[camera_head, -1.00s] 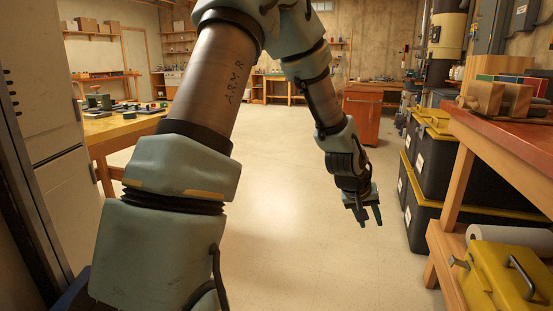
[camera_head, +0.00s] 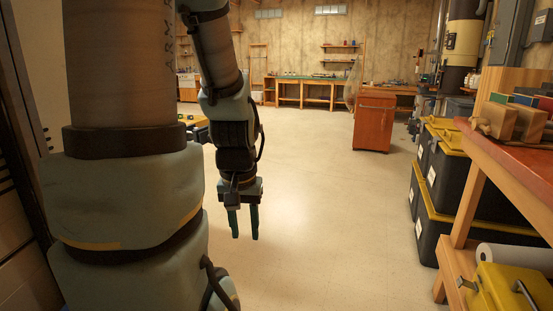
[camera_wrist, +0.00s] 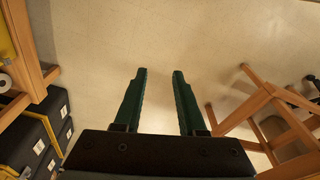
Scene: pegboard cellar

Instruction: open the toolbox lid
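A yellow toolbox (camera_head: 500,292) with a dark carry handle on its lid and a metal latch at its side sits on the lower shelf of the right-hand workbench. It is cut off by the bottom right corner of the head view, and its lid looks closed. A yellow patch at the left edge of the wrist view may be part of it. My gripper (camera_head: 244,237) hangs over the open floor, fingers pointing down, well to the left of the toolbox. In the wrist view the gripper (camera_wrist: 160,72) is open, with nothing between its fingers.
The workbench (camera_head: 510,165) with its red top and wooden legs stands on the right; a white paper roll (camera_head: 512,256) lies behind the toolbox. Black bins with yellow lids (camera_head: 445,215) are stacked beyond. A red cabinet (camera_head: 374,122) stands farther back. The middle floor is clear.

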